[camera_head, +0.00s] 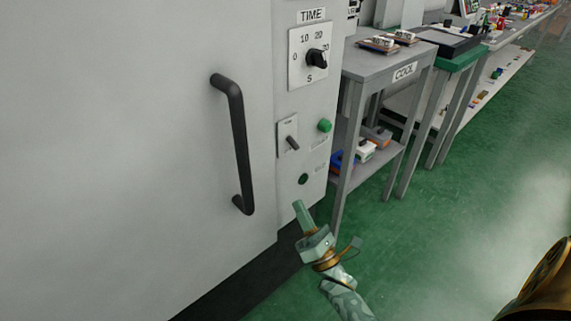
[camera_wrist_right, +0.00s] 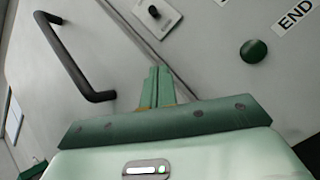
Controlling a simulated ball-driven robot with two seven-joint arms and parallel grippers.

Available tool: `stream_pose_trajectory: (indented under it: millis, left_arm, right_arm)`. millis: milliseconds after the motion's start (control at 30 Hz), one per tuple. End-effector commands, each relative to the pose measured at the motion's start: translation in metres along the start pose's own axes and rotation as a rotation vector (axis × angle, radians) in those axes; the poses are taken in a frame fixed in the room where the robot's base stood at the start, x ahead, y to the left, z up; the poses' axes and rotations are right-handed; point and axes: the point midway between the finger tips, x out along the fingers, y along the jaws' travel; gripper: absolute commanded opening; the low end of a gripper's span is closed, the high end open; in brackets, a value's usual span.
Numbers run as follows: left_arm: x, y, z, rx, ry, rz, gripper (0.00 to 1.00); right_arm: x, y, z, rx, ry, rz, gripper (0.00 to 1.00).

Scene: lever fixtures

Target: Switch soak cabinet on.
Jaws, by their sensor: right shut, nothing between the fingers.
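The soak cabinet (camera_head: 150,150) is a large pale grey box filling the left of the head view. Its side panel carries a small lever switch (camera_head: 292,142) on a light plate, with the lever tilted down to the right. The switch also shows at the top of the right wrist view (camera_wrist_right: 155,12). My right gripper (camera_head: 298,205) is shut and empty, below the switch and apart from it in the head view. Its closed fingers also show in the right wrist view (camera_wrist_right: 157,85). My left gripper is not in view.
A black door handle (camera_head: 240,150) stands out left of the switch. A grey table (camera_head: 385,65) stands right; green floor is open.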

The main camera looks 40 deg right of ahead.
Motion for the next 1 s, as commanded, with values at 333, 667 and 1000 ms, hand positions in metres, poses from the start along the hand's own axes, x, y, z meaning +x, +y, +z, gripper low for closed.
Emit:
stream_pose_trajectory:
  millis: [333, 667, 1000]
  left_arm:
    - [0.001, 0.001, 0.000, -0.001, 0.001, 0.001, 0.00]
    - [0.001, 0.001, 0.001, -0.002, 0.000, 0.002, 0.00]
    - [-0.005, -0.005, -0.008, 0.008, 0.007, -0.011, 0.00]
  right_arm:
    - [-0.001, -0.001, -0.001, -0.028, 0.003, -0.003, 0.00]
    - [0.033, -0.001, -0.001, -0.027, 0.001, -0.001, 0.00]
    - [0.103, -0.001, 0.001, -0.027, 0.002, -0.002, 0.00]
